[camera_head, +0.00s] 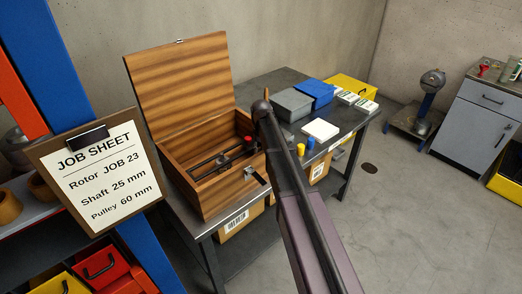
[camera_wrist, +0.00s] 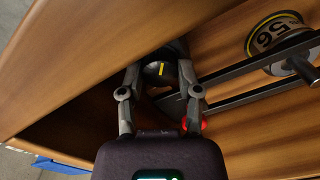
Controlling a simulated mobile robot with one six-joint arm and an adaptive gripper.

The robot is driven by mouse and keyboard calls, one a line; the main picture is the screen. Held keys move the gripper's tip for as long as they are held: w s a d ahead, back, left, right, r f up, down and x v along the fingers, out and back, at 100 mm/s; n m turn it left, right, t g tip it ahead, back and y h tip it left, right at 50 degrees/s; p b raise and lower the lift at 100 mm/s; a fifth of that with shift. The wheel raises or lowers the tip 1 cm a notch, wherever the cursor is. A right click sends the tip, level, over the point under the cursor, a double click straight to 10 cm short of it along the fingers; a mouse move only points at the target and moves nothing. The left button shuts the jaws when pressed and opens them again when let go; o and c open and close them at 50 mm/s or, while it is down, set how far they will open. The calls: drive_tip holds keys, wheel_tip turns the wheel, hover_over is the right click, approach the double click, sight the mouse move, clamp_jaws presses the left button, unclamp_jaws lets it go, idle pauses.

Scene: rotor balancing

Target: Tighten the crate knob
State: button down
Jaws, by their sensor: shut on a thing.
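The wooden crate (camera_head: 200,165) stands on the bench with its lid (camera_head: 180,80) raised. Dark rails (camera_head: 222,157) run across its inside. In the wrist view my gripper (camera_wrist: 158,66) is shut on a dark round knob (camera_wrist: 155,70) with a yellow mark, one finger on each side. The knob is partly hidden by shadow and the fingers. A red knob (camera_wrist: 204,123) shows beside the right finger, and a red knob (camera_head: 248,140) also shows at the crate's right side in the head view. My arm hides the gripper in the head view.
Right of the crate, the bench holds grey (camera_head: 291,105) and blue (camera_head: 316,93) boxes and a white block (camera_head: 320,130). A job sheet (camera_head: 100,172) is at left.

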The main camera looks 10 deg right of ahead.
drive_tip(key=m, duration=0.4)
drive_tip(key=shift+s+m, duration=0.15)
drive_tip(key=shift+m, duration=0.15)
drive_tip(key=m, duration=0.5)
idle(0.4)
drive_tip(key=shift+c, duration=1.5)
unclamp_jaws()
